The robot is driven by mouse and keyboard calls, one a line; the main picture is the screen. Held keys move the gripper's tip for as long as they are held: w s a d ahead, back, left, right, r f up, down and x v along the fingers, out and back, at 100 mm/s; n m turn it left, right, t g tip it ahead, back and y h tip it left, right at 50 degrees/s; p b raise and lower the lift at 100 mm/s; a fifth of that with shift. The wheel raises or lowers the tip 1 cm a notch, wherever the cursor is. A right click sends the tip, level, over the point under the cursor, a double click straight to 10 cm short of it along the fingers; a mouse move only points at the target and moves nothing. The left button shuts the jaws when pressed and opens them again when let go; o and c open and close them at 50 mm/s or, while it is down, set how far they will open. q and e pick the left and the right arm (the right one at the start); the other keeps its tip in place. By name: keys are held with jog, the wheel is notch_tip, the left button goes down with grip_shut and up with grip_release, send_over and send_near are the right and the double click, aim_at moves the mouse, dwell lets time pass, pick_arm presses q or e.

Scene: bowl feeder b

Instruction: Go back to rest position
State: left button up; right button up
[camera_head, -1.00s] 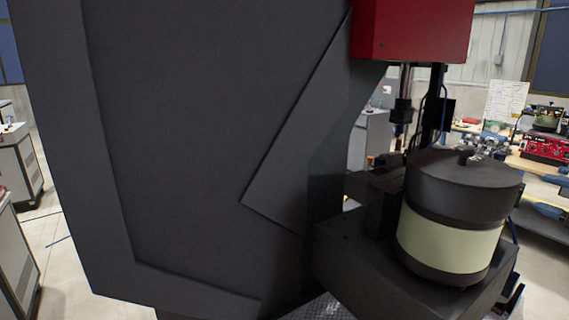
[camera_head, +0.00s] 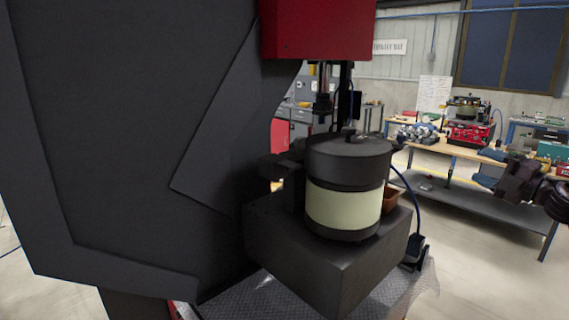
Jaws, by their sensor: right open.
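My right gripper (camera_head: 488,170) comes in at the right edge of the head view, dark, with its fingers toward the left. It is open, and I see nothing between its fingers. It is well apart from the bowl feeder (camera_head: 343,208), a black drum with a pale band and a black lid, standing on a dark block (camera_head: 325,262). My left gripper is out of view.
A large dark machine panel (camera_head: 100,130) fills the left, with a red housing (camera_head: 318,30) above the feeder. A small brown bin (camera_head: 391,198) sits behind the feeder. A workbench (camera_head: 455,150) stands at the back right. Open floor (camera_head: 480,270) shows at lower right.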

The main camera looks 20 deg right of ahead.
jog(key=s+a+f+m+g+h, duration=0.1)
jog(key=s+a+f+m+h, duration=0.25)
jog(key=f, duration=0.55)
jog(key=a+f+m+h, duration=0.2)
jog(key=a+f+m, duration=0.35)
jog(key=f, duration=0.45)
jog(key=s+a+f+m+g+h, duration=0.1)
jog(key=s+a+f+m+h, duration=0.15)
jog(key=f+m, duration=0.45)
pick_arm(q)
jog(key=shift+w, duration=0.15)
pick_arm(e)
jog(key=s+a+f+m+g, duration=0.2)
jog(key=s+a+f, duration=0.6)
jog(key=a, duration=0.3)
jog(key=s+a+f+m+g+y, duration=0.1)
jog(key=s+a+f+m+g, duration=0.1)
jog(key=s+a+f, duration=0.6)
jog(key=a+f+m, duration=0.1)
jog(key=a+f, duration=0.2)
jog(key=a, duration=0.1)
jog(key=shift+f+g, duration=0.15)
jog(key=shift+g, duration=0.25)
